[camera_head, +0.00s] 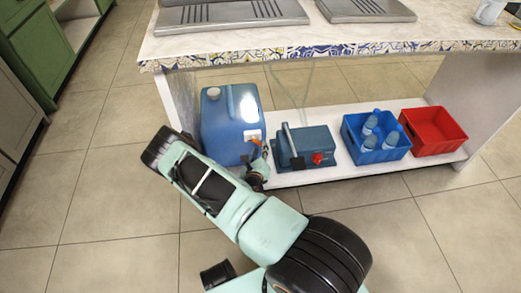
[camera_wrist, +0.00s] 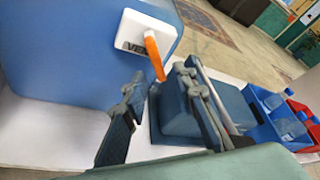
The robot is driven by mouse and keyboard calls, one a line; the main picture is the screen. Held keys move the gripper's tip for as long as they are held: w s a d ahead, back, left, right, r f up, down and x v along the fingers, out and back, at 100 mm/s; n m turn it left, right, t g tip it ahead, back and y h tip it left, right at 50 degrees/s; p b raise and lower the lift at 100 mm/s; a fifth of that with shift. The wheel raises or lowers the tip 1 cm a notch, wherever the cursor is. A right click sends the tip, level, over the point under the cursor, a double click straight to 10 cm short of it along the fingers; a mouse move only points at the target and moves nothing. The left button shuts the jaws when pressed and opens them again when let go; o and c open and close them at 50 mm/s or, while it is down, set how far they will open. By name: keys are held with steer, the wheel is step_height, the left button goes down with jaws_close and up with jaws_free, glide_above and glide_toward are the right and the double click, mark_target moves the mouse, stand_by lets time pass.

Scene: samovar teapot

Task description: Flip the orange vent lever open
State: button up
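The orange vent lever (camera_wrist: 154,56) is on a white plate with a partly hidden "VENT" label (camera_wrist: 136,38) on the front of a blue tank (camera_wrist: 60,50). In the wrist view it slants down from the plate, with its lower end close to the gap between my fingertips. My gripper (camera_wrist: 160,82) is open, one finger on each side of that gap. I cannot tell whether it touches the lever. In the head view, the lever (camera_head: 256,142) is a small orange spot on the tank (camera_head: 222,120), just above my gripper (camera_head: 260,165).
A teal-blue pump box (camera_head: 308,147) with a red knob (camera_head: 317,158) stands right beside the tank, close to my gripper. A blue crate with bottles (camera_head: 393,154) and a red crate (camera_head: 434,128) are farther right on the white low shelf (camera_head: 340,171). The counter (camera_head: 340,40) overhangs above.

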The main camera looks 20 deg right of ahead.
steer(key=shift+x, duration=1.2)
jaws_close()
